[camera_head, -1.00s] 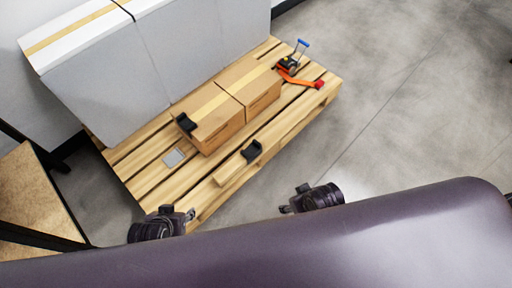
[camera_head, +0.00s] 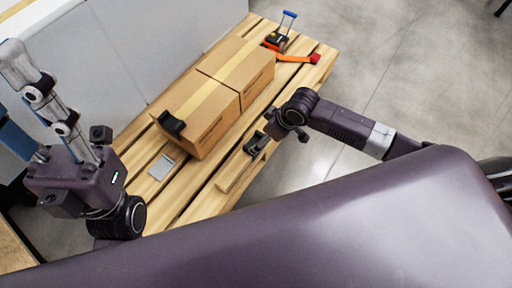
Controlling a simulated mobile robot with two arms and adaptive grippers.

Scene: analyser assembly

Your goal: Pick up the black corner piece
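One black corner piece (camera_head: 171,124) sits on the near left edge of the cardboard boxes. Another black corner piece (camera_head: 256,143) is at the pallet's near edge, on or beside a wooden block. My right gripper (camera_head: 286,126) is just right of this second piece, with two small prongs apart and nothing visible between them. Whether it touches the piece is unclear. My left gripper (camera_head: 60,110) is raised at the left, with silver links pointing up, left of the pallet and apart from both pieces. Its finger opening cannot be made out.
The wooden pallet (camera_head: 190,200) carries cardboard boxes (camera_head: 205,118), a grey flat plate (camera_head: 161,167), and an orange strap with a blue-handled tool (camera_head: 283,40). A large white block (camera_head: 150,40) stands behind.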

